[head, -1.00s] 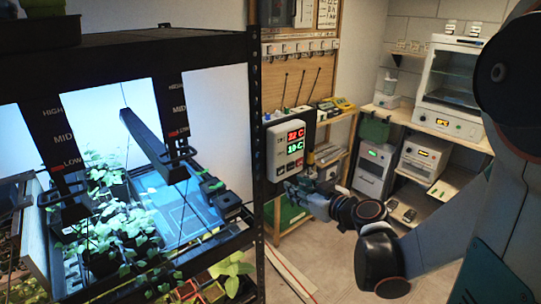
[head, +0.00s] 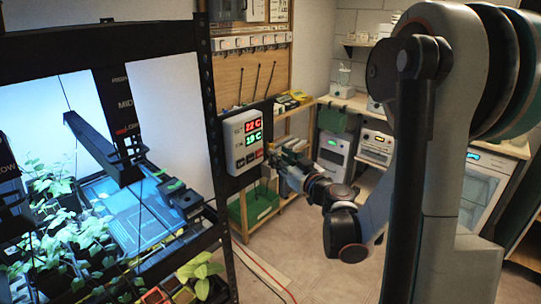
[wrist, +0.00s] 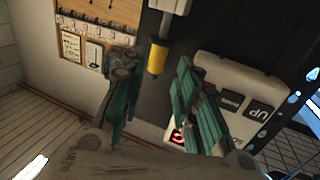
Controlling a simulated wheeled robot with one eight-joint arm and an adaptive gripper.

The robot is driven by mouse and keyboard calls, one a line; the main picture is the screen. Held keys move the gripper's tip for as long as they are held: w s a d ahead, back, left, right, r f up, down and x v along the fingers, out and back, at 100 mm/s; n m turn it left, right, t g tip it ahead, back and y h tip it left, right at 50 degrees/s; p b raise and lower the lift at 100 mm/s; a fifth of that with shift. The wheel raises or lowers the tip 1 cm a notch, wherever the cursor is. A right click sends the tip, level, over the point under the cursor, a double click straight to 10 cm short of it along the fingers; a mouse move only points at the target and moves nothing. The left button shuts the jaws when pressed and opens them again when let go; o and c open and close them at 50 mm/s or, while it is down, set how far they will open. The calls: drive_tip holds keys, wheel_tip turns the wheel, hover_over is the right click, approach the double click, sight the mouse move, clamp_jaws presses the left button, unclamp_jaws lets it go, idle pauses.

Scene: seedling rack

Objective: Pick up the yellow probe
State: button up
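The yellow probe (wrist: 157,58) shows in the wrist view as a short yellow cylinder with a dark tip. In the head view my gripper (head: 284,158) is just right of the white controller box (head: 245,138) with red and green readouts.
The controller box also shows in the wrist view (wrist: 235,95), close beside the right finger. A black rack (head: 212,130) with seedlings stands at left. Open floor lies below.

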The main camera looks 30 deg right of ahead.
drive_tip(key=shift+w+f+b, duration=0.15)
drive_tip(key=shift+w+b, duration=0.65)
drive_tip(key=shift+w, duration=1.9)
clamp_jaws()
